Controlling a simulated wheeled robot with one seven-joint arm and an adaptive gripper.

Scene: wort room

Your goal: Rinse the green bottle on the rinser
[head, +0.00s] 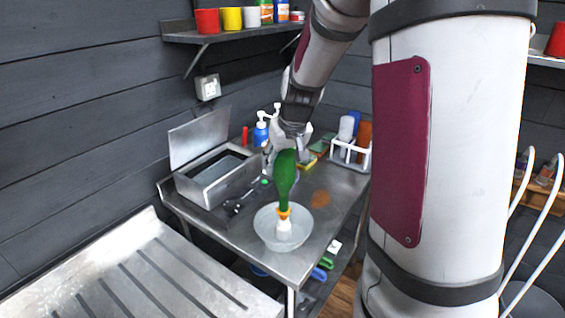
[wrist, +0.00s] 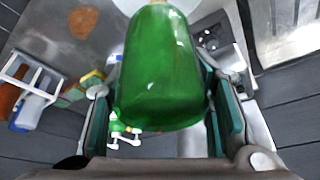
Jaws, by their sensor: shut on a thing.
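The green bottle (head: 286,176) is upside down, neck pointing down, above the white rinser (head: 283,229). The rinser stands in a pale round bowl (head: 265,232) at the front of the steel table. An orange ring shows where the bottle neck meets the rinser's top; I cannot tell how far the neck is over it. My gripper (head: 291,140) is shut on the bottle near its base. In the wrist view the bottle (wrist: 160,65) fills the space between the finger pads and hides the rinser.
An open steel box (head: 215,180) with a raised lid stands left on the table. A blue pump bottle (head: 261,132) is behind it. A white rack (head: 350,154) with bottles stands back right. A ribbed steel drainer (head: 150,280) is front left. A shelf (head: 235,36) with cups hangs above.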

